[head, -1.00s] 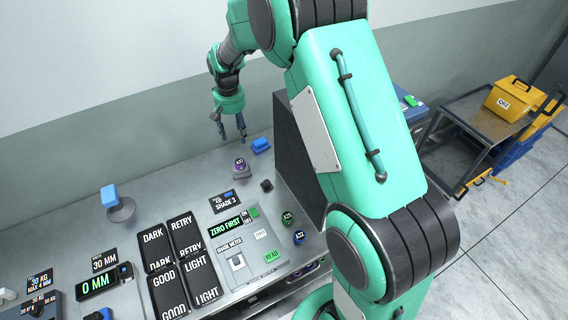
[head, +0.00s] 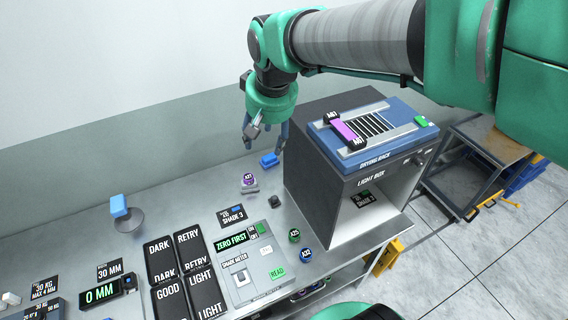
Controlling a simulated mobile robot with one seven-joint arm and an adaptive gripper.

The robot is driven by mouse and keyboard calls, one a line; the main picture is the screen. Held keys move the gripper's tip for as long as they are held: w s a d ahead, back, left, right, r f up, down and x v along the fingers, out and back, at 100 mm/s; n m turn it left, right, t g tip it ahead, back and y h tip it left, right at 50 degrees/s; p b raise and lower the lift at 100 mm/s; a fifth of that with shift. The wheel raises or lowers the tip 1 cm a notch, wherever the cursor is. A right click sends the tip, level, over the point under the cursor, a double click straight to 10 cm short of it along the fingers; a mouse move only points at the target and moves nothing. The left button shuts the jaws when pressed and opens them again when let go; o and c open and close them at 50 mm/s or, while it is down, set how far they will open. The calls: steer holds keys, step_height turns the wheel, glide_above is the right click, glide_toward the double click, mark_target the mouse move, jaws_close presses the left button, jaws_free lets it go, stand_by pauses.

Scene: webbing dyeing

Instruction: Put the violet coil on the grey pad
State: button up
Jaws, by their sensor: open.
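The violet coil (head: 249,180) is small and round with a dark label. It sits on or against a light grey pad-like piece (head: 250,189) on the bench, left of the dark light box. I cannot tell whether it rests fully on that piece. My gripper (head: 264,143) is open and empty. It points down above and behind the coil, apart from it, near a blue block (head: 269,160). A green coil (head: 293,235) and a blue coil (head: 306,255) are at the bench's front right.
The light box (head: 330,180) carries a blue drying rack (head: 375,135) holding a violet strip (head: 347,132). It stands right of my gripper. A shade meter (head: 255,270) and several dark label plates (head: 160,250) fill the front. A blue-topped stand (head: 122,208) is at left.

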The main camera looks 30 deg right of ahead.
steer(key=s+r+t, duration=0.1)
steer(key=s+t, duration=0.1)
steer(key=s, duration=1.6)
steer(key=shift+a+n, duration=0.25)
steer(key=shift+n, duration=0.15)
steer(key=shift+f, duration=0.1)
step_height(320, 180, down, 7)
steer(key=b, duration=0.7)
steer(key=shift+f+b, duration=0.2)
steer(key=shift+b, duration=0.15)
